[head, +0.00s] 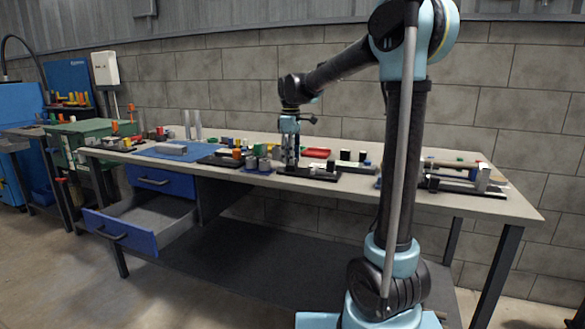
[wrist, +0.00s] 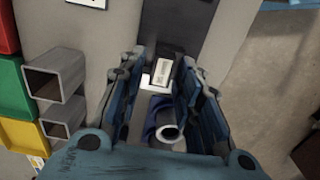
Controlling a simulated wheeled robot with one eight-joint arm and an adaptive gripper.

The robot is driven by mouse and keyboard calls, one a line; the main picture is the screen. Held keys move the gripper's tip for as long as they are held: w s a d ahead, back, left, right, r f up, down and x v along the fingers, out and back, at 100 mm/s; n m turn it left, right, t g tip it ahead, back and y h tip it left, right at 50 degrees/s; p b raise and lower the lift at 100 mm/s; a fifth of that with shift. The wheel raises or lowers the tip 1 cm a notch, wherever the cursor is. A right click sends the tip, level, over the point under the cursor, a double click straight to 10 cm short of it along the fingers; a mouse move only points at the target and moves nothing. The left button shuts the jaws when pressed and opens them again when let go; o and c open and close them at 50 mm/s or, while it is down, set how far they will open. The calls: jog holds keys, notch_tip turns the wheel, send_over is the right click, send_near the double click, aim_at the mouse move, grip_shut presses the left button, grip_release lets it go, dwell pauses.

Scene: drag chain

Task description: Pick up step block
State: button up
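My gripper (wrist: 162,65) points down over the workbench, its two blue-black fingers apart. In the wrist view a small pale block with dark markings (wrist: 161,75) lies between the fingertips, on or just above a dark base plate (wrist: 184,22). It may be the step block; its stepped shape cannot be made out. A round, hollow pale end with a dark blue part (wrist: 168,132) shows nearer the palm, between the fingers. In the head view my gripper (head: 291,160) is low over the bench, by the black plate (head: 322,174); the block cannot be picked out there.
Two square grey tubes (wrist: 58,82) and red, green and yellow bins (wrist: 16,95) lie left of my gripper in the wrist view. Grey cylinders (head: 264,164) stand close by on the bench (head: 225,180). A red tray (head: 317,153) is behind. A blue drawer (head: 120,232) hangs open.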

grip_shut()
